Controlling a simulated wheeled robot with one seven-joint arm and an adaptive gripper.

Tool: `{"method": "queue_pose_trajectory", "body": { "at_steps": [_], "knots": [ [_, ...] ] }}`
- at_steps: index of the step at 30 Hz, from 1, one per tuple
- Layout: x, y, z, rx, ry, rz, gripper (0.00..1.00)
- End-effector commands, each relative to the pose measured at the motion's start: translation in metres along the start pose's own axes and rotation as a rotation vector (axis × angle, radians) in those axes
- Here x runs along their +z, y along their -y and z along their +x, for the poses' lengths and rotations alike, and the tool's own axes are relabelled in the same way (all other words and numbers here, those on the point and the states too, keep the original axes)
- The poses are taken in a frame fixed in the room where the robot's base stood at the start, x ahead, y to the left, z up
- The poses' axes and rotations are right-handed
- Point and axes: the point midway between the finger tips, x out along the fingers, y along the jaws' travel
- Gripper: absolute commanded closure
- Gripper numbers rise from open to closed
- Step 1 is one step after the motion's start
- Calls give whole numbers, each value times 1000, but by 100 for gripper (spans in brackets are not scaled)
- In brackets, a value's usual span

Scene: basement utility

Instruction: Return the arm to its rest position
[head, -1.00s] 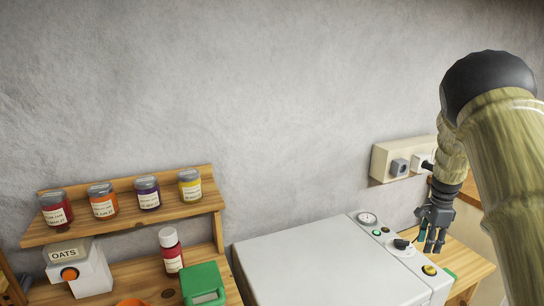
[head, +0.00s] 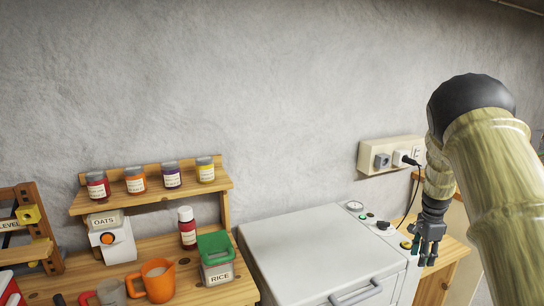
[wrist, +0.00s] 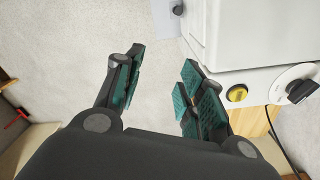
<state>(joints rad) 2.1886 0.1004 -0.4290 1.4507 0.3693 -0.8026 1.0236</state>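My arm, wood-grained with a black joint, stands at the right of the head view. My gripper (head: 428,243) hangs fingers-down at its end, over the right end of the white appliance and the wooden bench beside it. In the wrist view my gripper (wrist: 155,85) shows its teal-padded fingers spread apart with nothing between them. Pale floor shows through the gap. The fingers appear clear of the white appliance (wrist: 250,35), which also shows in the head view (head: 300,250).
A socket box (head: 372,160) on the wall holds a black plug with a hanging cord near my arm. The appliance has a yellow button (wrist: 237,93) and a dial. At left, jars sit on a shelf (head: 150,201) above an orange mug (head: 157,281) and a rice container (head: 217,273).

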Motion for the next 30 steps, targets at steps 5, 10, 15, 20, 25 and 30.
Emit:
{"method": "queue_pose_trajectory", "body": {
  "at_steps": [5,10,15,20,25,30],
  "knots": [
    [10,-20,44,18,-21,-71,61],
    [20,-52,86,27,-47,-169,61],
    [44,-102,158,57,-80,-341,61],
    [74,-164,220,80,-102,-544,61],
    [109,-241,271,94,-105,-775,61],
    [149,-324,303,90,-88,-1016,61]
  ]
}}
